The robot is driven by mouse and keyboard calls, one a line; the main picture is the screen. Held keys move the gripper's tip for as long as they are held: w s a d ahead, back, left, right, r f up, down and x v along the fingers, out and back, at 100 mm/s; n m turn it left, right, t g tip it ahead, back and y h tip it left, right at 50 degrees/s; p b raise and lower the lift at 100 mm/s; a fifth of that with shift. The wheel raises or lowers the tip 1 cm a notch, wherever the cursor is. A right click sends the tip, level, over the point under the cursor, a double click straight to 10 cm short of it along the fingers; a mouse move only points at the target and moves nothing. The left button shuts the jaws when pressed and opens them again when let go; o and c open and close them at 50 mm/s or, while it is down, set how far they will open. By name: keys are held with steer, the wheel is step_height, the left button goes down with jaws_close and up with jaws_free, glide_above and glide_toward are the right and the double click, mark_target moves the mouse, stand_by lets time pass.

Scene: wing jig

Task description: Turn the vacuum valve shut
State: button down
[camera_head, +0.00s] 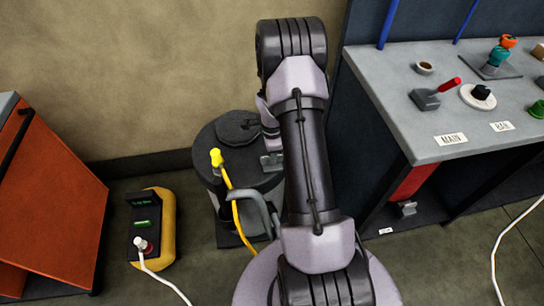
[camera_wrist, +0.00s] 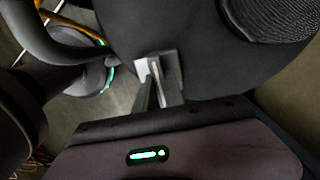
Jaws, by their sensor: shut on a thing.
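The vacuum (camera_head: 205,165) is a dark round drum with a yellow-tipped hose (camera_head: 228,182) and a grey curved handle at its side. My arm reaches over it from the right and covers part of its top. My gripper (camera_head: 271,161) is down at the drum's top, right of the yellow tip. In the wrist view my gripper (camera_wrist: 160,78) is shut on a small, thin pale piece standing against the dark drum, which I take for the valve's lever. The fingers hide most of it, so its angle is hard to tell.
A yellow-and-black box (camera_head: 165,235) with a green display and a white cable stands on the floor at left, near an orange cabinet (camera_head: 55,200). A grey workbench (camera_head: 430,130) with labelled controls stands close on the right. The wall is behind the vacuum.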

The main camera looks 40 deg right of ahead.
stand_by(0.4)
steer(key=c, duration=1.4)
jaws_free()
steer(key=shift+c, duration=0.2)
step_height(320, 180, up, 17)
steer(key=p, duration=0.6)
steer(key=shift+r+p, duration=0.2)
steer(key=shift+p, duration=0.1)
steer(key=shift+a+r, duration=0.1)
